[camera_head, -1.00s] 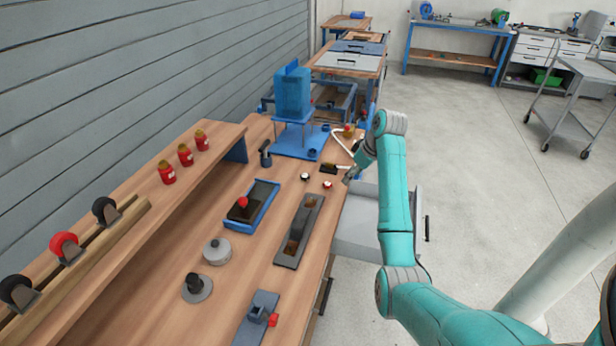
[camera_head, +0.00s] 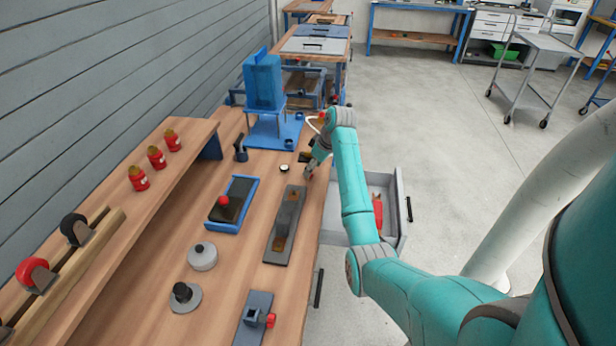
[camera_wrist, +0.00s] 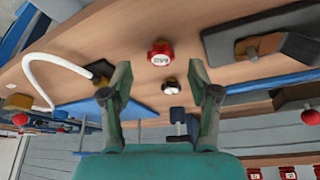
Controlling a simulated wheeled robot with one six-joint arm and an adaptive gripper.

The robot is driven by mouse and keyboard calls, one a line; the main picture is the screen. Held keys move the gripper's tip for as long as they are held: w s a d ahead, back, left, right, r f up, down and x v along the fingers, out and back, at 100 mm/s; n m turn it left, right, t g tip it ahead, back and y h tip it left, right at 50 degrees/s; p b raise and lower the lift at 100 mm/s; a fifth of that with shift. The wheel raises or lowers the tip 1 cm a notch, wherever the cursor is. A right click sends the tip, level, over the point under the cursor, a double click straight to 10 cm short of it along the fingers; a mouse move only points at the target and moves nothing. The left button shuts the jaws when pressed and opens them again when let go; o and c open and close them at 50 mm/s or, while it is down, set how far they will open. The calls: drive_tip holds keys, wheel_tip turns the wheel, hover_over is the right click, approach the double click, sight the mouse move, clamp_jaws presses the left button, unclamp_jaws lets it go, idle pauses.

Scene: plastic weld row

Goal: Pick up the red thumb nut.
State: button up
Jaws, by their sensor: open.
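The red thumb nut (camera_wrist: 160,53), a small red piece with a white marked face, sits on the wooden bench top in the wrist view. It lies beyond and roughly between my fingertips, not touching either. A similar black piece with a white top (camera_wrist: 170,87) stands close by, between the fingers in the picture; it also shows in the head view (camera_head: 284,168). My gripper (camera_wrist: 162,82) is open and empty. In the head view my gripper (camera_head: 309,172) is over the bench's right edge and mostly hides the red nut.
A white curved tube (camera_wrist: 50,62) and a dark-and-yellow piece (camera_wrist: 101,70) lie beside the left finger. A blue press-like stand (camera_head: 263,85) rises behind. An open grey drawer (camera_head: 397,225) with a red item (camera_head: 377,212) juts out below my arm. A long grey tray (camera_head: 277,257) lies nearer.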

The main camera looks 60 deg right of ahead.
drive_tip(key=shift+x, duration=1.65)
drive_tip(key=shift+w, duration=0.1)
drive_tip(key=c, duration=1)
drive_tip(key=shift+r, duration=0.1)
